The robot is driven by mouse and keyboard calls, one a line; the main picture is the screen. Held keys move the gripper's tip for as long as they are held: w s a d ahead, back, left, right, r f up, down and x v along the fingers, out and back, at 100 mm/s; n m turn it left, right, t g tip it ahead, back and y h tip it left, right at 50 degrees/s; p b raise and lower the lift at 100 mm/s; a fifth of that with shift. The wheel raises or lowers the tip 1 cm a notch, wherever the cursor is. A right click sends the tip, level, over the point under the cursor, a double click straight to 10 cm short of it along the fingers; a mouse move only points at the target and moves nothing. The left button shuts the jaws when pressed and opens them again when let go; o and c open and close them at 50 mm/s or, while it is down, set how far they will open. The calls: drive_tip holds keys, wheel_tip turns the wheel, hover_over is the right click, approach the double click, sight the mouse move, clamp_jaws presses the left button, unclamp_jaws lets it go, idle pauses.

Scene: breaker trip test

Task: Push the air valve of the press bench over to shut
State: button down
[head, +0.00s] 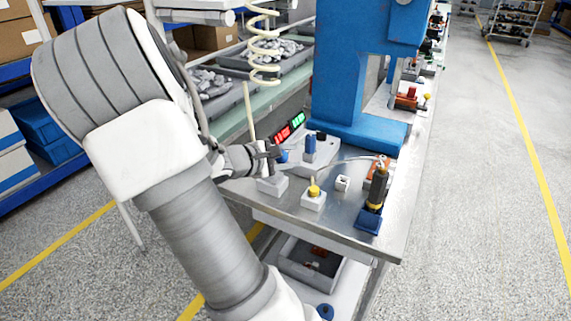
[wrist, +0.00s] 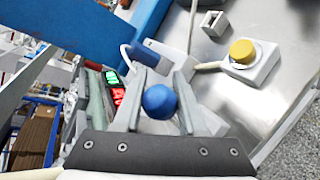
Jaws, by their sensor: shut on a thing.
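The air valve appears as a round blue knob (wrist: 160,101) between my fingers in the wrist view. In the head view a bit of the blue knob (head: 283,156) shows beside my fingertips, above a small grey block (head: 272,186) at the bench's near left edge. My gripper (head: 274,154) is shut on the knob; its two fingers (wrist: 160,88) stand on either side of it in the wrist view. The valve's lever is hidden behind the knob and the fingers, so I cannot tell its angle.
The blue press (head: 350,70) stands behind the valve. Close by are a red and green display (head: 290,127), a blue cylinder (head: 310,144), a yellow button on a white box (head: 314,192) and a dark-handled tool (head: 377,188). The bench front (head: 345,228) is clear.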

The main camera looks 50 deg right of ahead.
drive_tip(key=shift+s+f+m+b, duration=0.35)
drive_tip(key=shift+m+b, duration=0.05)
drive_tip(key=shift+b, duration=0.5)
drive_tip(key=shift+t, duration=0.3)
drive_tip(key=shift+c, duration=2.3)
unclamp_jaws()
drive_tip(key=shift+r, duration=0.1)
drive_tip(key=p+v, duration=0.3)
drive_tip(key=v, duration=1.4)
drive_tip(key=shift+r+p, duration=0.35)
